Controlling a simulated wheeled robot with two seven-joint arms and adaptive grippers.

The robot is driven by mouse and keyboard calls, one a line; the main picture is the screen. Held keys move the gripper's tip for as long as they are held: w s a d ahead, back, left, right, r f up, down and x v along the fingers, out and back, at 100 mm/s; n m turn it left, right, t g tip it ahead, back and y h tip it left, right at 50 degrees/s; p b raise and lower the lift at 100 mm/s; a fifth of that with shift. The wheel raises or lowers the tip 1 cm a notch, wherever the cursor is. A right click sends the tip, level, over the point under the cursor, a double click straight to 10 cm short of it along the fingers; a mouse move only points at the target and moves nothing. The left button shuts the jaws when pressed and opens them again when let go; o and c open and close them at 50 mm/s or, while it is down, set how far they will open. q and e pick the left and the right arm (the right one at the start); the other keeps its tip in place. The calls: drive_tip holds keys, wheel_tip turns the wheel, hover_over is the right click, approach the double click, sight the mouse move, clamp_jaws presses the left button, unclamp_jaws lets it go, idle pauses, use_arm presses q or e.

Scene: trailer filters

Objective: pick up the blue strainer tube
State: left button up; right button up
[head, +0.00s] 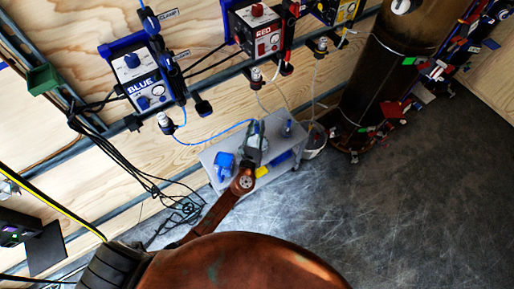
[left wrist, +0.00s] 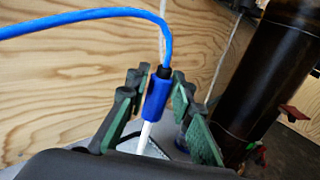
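The blue strainer tube (left wrist: 156,98) has a blue sleeve with a black collar on top and a white stem below. It stands slightly tilted between the fingers of my left gripper (left wrist: 158,92) in the left wrist view. The fingers are apart on either side of it, with small gaps visible, so they do not look closed on it. A blue hose (left wrist: 80,20) runs from its top to the left. In the head view my left gripper (head: 254,138) is over the grey bench, and it mostly hides the tube. My right gripper is not in view.
The small grey bench (head: 212,153) carries a blue object (head: 224,164) left of my gripper and a yellow item (head: 263,171) near it. A white bucket (head: 315,140) and a dark cylinder (head: 375,75) stand to the right. The BLUE control box (head: 143,78) hangs on the wooden wall.

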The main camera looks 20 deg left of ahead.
use_arm(q)
clamp_jaws()
drive_tip(key=shift+r, duration=0.15)
idle(0.4)
